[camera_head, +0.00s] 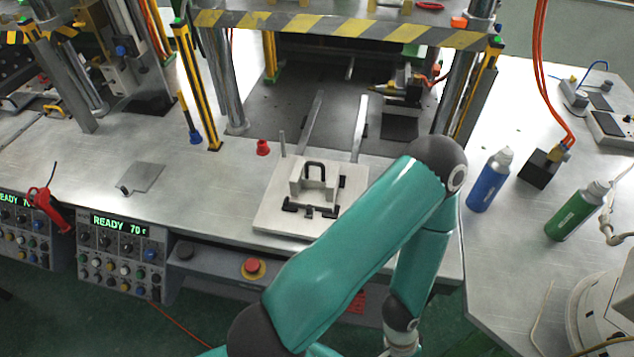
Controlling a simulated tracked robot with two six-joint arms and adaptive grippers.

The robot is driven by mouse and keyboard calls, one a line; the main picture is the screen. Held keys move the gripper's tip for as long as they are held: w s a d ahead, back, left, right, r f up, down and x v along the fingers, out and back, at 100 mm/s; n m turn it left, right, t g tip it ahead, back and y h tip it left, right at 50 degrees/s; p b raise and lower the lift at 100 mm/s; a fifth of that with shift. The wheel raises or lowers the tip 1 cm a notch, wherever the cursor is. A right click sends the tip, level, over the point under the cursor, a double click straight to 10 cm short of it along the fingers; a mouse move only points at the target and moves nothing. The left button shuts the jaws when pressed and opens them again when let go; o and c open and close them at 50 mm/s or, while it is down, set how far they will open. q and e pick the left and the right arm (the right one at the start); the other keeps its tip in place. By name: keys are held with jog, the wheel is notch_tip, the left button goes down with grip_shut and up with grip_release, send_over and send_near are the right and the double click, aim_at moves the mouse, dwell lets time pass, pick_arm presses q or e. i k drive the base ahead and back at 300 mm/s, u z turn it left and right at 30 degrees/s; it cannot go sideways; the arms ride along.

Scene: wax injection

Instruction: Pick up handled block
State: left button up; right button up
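The handled block (328,188) is a pale metal block with a black U-shaped handle (315,166) on top. It sits upright on a light square plate (268,213) at the front of the press bench, centre of the view. Black clamp-like parts lie on the plate in front of the block and at its right side. No gripper touches the block. One teal arm of mine crosses the lower middle, bends at the right of the plate and runs down to the bottom edge. Neither gripper's fingers show.
Two rails (359,130) lead back from the plate under the striped press beam (340,28). Yellow-black posts (196,85) flank the opening. A blue bottle (489,182) and a green bottle (577,212) stand on the right table. A red button (252,266) is on the bench front.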

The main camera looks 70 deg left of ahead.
aim_at(318, 189)
jog(key=u, duration=0.05)
jog(key=i, duration=0.25)
jog(key=u, duration=2.85)
